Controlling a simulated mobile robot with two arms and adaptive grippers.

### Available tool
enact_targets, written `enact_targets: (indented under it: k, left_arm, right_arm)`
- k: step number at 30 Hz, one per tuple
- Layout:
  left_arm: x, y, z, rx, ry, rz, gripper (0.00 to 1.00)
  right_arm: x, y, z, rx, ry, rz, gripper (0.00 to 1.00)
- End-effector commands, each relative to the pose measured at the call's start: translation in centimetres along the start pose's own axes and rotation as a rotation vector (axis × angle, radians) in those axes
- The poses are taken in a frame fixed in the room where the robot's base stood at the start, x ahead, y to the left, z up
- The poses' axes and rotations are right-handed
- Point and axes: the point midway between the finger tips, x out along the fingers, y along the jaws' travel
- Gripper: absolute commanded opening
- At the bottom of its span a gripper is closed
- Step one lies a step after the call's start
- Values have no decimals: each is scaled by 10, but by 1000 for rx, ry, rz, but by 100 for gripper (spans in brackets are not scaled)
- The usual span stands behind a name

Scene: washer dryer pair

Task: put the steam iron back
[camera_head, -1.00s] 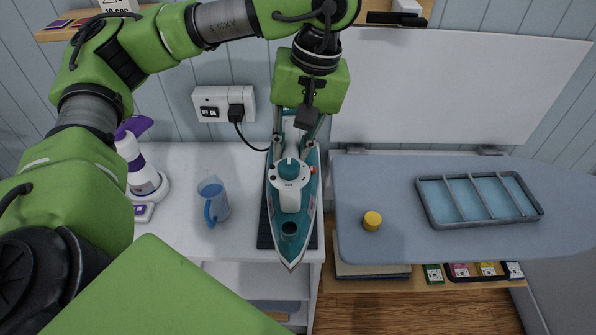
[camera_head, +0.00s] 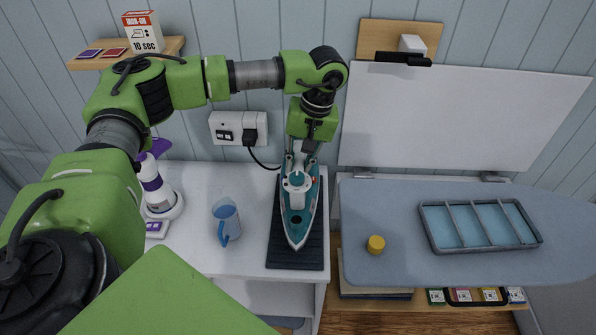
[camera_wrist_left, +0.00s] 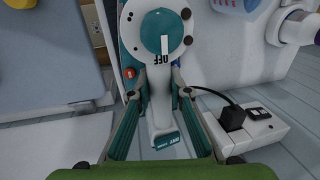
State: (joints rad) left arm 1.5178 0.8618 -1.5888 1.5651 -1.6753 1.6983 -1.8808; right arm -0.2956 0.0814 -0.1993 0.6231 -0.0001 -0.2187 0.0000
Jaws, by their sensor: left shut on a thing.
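The teal and white steam iron (camera_head: 292,215) is over the black ribbed mat (camera_head: 284,257) on the white counter, its tip pointing to the front. Whether its soleplate touches the mat is hidden. My left gripper (camera_head: 302,162) comes down from behind and is shut on the iron's handle near its rear. In the left wrist view the gripper's fingers (camera_wrist_left: 158,92) flank the white handle, and the iron's dial (camera_wrist_left: 163,32) reads OFF. My right gripper is out of view.
A wall socket (camera_head: 238,127) with a black plug is behind. At right, a grey board (camera_head: 385,205) holds a yellow cylinder (camera_head: 376,244) and a divided blue tray (camera_head: 480,226).

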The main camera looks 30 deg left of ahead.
Motion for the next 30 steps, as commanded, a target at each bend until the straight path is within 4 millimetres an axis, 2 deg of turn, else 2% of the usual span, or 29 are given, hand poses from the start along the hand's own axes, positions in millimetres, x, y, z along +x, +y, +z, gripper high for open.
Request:
enact_targets:
  k: [2,7,12,17,18,19,30]
  left_arm:
    - [4,0,-7,-2,1,-1,0]
    - [24,4,-5,-1,0,-1,0]
    - [34,7,-6,-1,3,2,0]
    - [35,7,-6,-1,3,1,0]
    - [37,6,-5,-1,0,-1,28]
    - [37,6,-5,-1,0,-1,35]
    - [35,6,-5,-1,1,-1,35]
  right_arm:
    - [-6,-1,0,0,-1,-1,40]
    - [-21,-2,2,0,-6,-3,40]
    - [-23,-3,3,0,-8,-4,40]
    - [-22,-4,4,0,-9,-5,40]
    - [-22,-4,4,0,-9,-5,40]
    - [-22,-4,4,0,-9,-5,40]
    - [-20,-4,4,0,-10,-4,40]
